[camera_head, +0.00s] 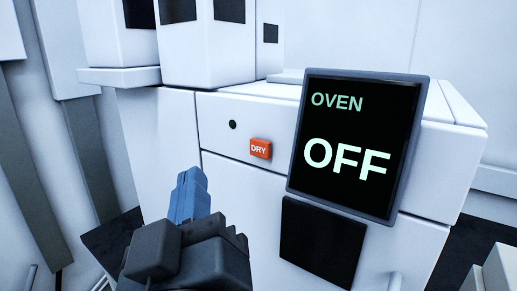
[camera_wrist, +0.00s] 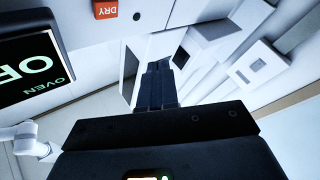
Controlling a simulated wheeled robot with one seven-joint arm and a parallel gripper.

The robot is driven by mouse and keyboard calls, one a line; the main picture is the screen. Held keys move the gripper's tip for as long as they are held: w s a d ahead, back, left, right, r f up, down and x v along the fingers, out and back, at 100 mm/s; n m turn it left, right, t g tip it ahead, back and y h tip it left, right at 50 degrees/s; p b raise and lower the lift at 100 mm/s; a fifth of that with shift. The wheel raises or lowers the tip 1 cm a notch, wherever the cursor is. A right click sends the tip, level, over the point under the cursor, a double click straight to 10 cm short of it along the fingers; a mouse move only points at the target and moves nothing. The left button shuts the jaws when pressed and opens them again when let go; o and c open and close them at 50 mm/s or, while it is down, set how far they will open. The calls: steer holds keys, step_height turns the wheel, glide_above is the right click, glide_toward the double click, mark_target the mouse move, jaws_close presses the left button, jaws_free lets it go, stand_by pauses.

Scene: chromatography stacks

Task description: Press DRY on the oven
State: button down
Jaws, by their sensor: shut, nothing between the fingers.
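The oven (camera_head: 237,112) is a white cabinet front with an orange-red DRY button (camera_head: 261,148) on its upper panel. Its dark screen (camera_head: 352,145) reads OVEN OFF. My gripper (camera_head: 189,190) is in front of the oven, below and left of the button in the head view. Its blue fingers are shut and hold nothing, apart from the button. In the wrist view, the DRY button (camera_wrist: 106,8) is at the top edge, partly cut off, and the screen (camera_wrist: 30,60) is at the left. My shut fingertips (camera_wrist: 158,66) show in the middle, below and right of the button.
A small dark round hole or knob (camera_head: 232,125) is left of the button. A black window panel (camera_head: 322,243) lies below the screen, which juts out from the front. White stacked units (camera_head: 205,45) stand behind on the left. The space between gripper and button looks clear.

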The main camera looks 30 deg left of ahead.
mark_target(260, 148)
steer(key=shift+w, duration=0.1)
steer(key=w+p, duration=0.4)
steer(key=w, duration=0.4)
steer(key=shift+w+d, duration=0.35)
steer(key=shift+d, duration=0.05)
stand_by(1.9)
steer(key=shift+w, duration=0.4)
steer(key=shift+w+p, duration=0.4)
stand_by(0.5)
steer(key=shift+s, duration=0.15)
steer(key=shift+s+b, duration=0.5)
steer(key=shift+s, duration=0.2)
